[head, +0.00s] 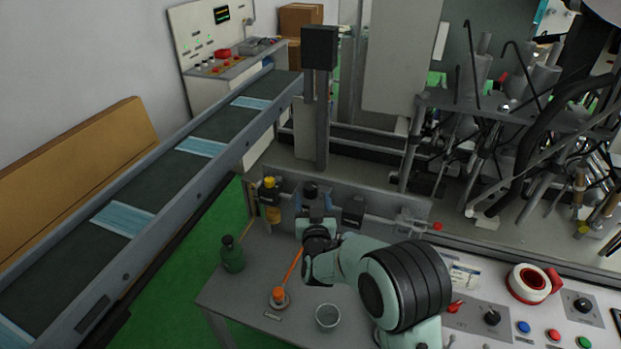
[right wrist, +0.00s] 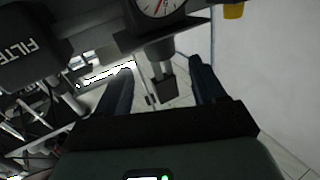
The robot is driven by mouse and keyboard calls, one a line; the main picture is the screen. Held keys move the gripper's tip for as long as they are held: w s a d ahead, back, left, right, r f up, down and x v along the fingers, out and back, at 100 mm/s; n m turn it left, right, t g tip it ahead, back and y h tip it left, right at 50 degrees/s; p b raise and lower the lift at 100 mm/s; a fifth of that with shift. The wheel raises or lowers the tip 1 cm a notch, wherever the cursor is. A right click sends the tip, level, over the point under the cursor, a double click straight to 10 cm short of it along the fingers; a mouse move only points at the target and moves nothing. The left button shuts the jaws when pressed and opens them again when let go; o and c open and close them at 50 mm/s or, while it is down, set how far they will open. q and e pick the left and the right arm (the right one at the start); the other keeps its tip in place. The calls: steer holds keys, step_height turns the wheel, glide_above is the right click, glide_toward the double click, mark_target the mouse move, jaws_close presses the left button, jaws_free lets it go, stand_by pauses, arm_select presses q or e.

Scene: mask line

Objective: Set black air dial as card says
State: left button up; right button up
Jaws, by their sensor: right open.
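An air unit with a black dial knob (head: 311,188) stands on the back rail, behind my right gripper in the head view. My right gripper (head: 315,212) is open and points at this unit; its fingertips are largely hidden there. In the right wrist view the two dark fingers (right wrist: 160,88) are apart, with a dark stem-like part of the unit showing between them. No grip on it shows. A round white gauge (right wrist: 160,4) with a red needle is at the top edge. A small white card (head: 464,275) lies on the control panel; its text is unreadable. My left gripper is out of view.
A black filter (head: 354,211) and a yellow-topped bottle (head: 271,200) flank the unit.

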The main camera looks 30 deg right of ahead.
mark_target(310, 182)
steer(key=p+x, duration=0.2)
steer(key=x, duration=0.6)
steer(key=shift+r, duration=0.15)
steer(key=shift+w+d, duration=0.15)
steer(key=shift+w, duration=0.2)
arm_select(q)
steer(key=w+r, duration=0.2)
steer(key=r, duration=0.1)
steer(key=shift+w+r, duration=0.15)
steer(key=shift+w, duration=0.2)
arm_select(e)
steer(key=c, duration=1)
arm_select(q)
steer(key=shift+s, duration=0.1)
arm_select(e)
steer(key=shift+o, duration=0.2)
